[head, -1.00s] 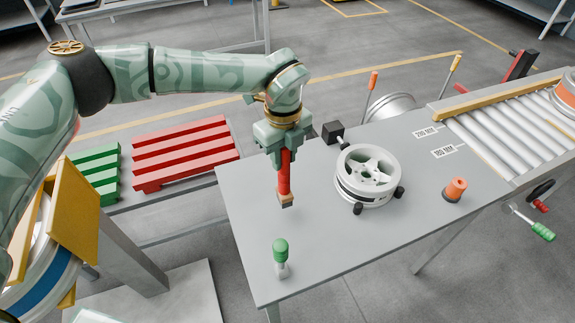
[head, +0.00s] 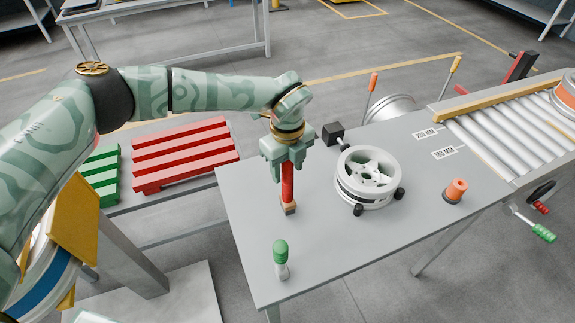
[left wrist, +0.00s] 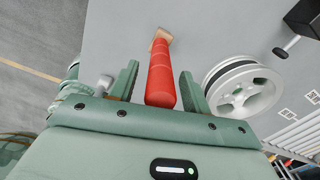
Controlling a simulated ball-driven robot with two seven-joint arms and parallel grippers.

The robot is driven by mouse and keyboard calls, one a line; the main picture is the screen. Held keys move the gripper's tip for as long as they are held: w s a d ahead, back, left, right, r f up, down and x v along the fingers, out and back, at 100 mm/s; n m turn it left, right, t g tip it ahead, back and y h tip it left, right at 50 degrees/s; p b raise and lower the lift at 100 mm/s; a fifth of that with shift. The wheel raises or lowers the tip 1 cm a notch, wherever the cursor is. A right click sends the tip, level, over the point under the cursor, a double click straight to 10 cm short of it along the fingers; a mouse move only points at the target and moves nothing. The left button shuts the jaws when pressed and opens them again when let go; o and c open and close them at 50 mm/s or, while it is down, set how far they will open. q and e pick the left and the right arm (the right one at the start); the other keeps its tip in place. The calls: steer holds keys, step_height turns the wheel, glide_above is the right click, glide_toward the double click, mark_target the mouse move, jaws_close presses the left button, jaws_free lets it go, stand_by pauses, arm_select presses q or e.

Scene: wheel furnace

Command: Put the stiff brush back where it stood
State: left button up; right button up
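The stiff brush (head: 288,186), with a red handle and a tan and dark foot, stands about upright on the grey table near its left side. Its foot appears to touch the table top. My left gripper (head: 287,160) is above it, pointing down, with its fingers on either side of the upper handle. In the left wrist view the red handle (left wrist: 161,78) lies between the two fingers, with a gap visible on each side, so the gripper looks open around it. My right gripper is not in view.
On the grey table (head: 345,255), a wheel (head: 368,175) sits in a clamp right of the brush. A green-handled tool (head: 281,258) stands in front, an orange piece (head: 454,190) at right. A black block (head: 332,133) is behind. A roller conveyor (head: 500,130) adjoins at right.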

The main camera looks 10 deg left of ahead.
arm_select(q)
steer(key=shift+r+b, duration=0.3)
step_height(320, 180, up, 16)
steer(key=p, duration=0.1)
steer(key=shift+w+a, duration=0.2)
steer(key=shift+f, duration=0.1)
